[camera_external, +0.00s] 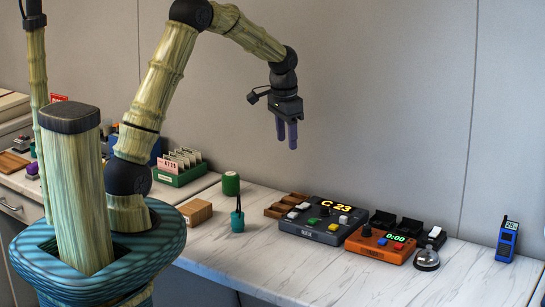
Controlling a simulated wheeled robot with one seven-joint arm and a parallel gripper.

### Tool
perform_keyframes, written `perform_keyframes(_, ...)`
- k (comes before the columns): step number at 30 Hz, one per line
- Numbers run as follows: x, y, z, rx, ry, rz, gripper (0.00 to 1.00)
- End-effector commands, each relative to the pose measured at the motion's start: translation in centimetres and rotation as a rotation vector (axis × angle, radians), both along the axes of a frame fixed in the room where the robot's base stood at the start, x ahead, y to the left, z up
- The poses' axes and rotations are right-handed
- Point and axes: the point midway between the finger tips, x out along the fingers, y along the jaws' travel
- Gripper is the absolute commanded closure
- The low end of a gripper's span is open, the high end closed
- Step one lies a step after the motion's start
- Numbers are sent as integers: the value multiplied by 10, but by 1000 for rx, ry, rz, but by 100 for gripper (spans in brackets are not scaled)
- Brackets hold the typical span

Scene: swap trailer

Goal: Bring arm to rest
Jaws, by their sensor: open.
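My gripper (287,133) hangs in the air above the white marble-look counter (330,280), its dark purple fingers pointing down. It is empty, and the fingers look a small gap apart. It is well clear of everything on the counter. My arm rises from its base, bends at the top and reaches right, with the gripper held over the area behind the grey console (325,220).
The grey console shows "C 23". A blue handheld device (507,241), a green-teal tagged item (237,218), a green cylinder (231,183), a wooden block (195,212) and a green card box (180,168) also stand there.

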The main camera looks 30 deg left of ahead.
Motion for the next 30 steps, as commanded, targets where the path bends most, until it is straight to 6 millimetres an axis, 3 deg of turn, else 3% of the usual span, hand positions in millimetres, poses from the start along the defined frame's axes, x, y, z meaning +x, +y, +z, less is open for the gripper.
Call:
perform_keyframes(1,-15,12,9,-2,-10,37,53)
perform_keyframes(9,-93,65,22,-31,-72,252,53)
perform_keyframes(15,-158,96,26,-57,-117,415,53)
perform_keyframes(18,-181,104,25,-67,-132,471,53)
perform_keyframes(22,-193,107,22,-73,-140,500,53)
perform_keyframes(28,-193,107,21,-73,-140,500,53)
perform_keyframes(30,-192,107,21,-73,-140,499,41)
